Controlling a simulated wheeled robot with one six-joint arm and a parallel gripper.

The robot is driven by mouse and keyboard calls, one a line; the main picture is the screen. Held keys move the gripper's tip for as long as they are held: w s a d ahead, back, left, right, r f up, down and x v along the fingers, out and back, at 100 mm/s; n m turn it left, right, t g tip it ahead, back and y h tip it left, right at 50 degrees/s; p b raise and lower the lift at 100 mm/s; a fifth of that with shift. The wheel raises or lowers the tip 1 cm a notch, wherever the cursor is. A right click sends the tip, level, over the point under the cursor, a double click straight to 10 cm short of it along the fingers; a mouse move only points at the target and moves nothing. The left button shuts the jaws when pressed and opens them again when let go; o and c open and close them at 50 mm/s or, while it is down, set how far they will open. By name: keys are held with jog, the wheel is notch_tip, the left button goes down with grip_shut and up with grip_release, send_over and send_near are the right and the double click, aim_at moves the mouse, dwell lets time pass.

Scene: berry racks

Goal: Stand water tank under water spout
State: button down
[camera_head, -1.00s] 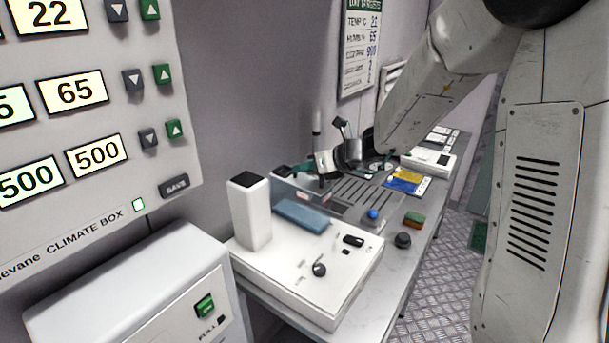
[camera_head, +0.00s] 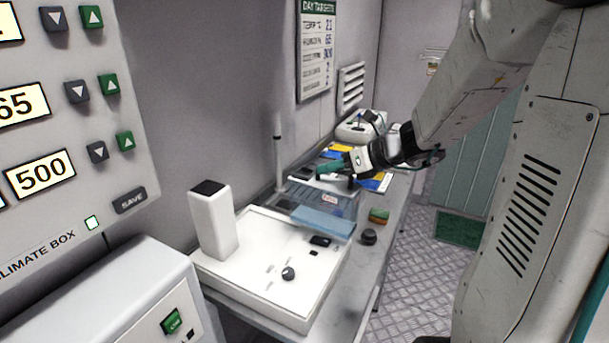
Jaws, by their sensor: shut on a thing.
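My gripper (camera_head: 350,166) is at mid-table, shut on a dark green bar-like piece (camera_head: 328,169). A see-through bluish box (camera_head: 345,203), likely the water tank, shows just below it; I cannot tell whether the green piece is its handle or whether the box touches the table. A white machine with a flat base (camera_head: 250,262) stands on the near part of the table. Its upright white column (camera_head: 213,225) has a dark top. A blue slab (camera_head: 322,222) is at the machine's far edge, in front of the box. I cannot make out a water spout.
A thin upright pole (camera_head: 278,150) stands by the wall. A dark knob (camera_head: 368,236) and a green-and-red block (camera_head: 379,215) lie near the table's right edge. A climate panel (camera_head: 70,130) fills the left.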

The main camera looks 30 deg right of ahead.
jog(key=w+d+f, duration=0.1)
jog(key=w+d, duration=0.1)
jog(key=d, duration=0.5)
jog(key=w+d+f, duration=0.1)
jog(key=w+d, duration=0.2)
jog(key=d, duration=0.3)
jog(key=w+a, duration=1.1)
jog(key=w, duration=0.4)
notch_tip(320, 180, down, 6)
jog(key=shift+w+a+n, duration=0.25)
jog(key=shift+w+n, duration=0.05)
jog(key=shift+n, duration=0.1)
jog(key=shift+f, duration=0.15)
jog(key=c, duration=1.6)
grip_release()
jog(key=shift+o, duration=0.5)
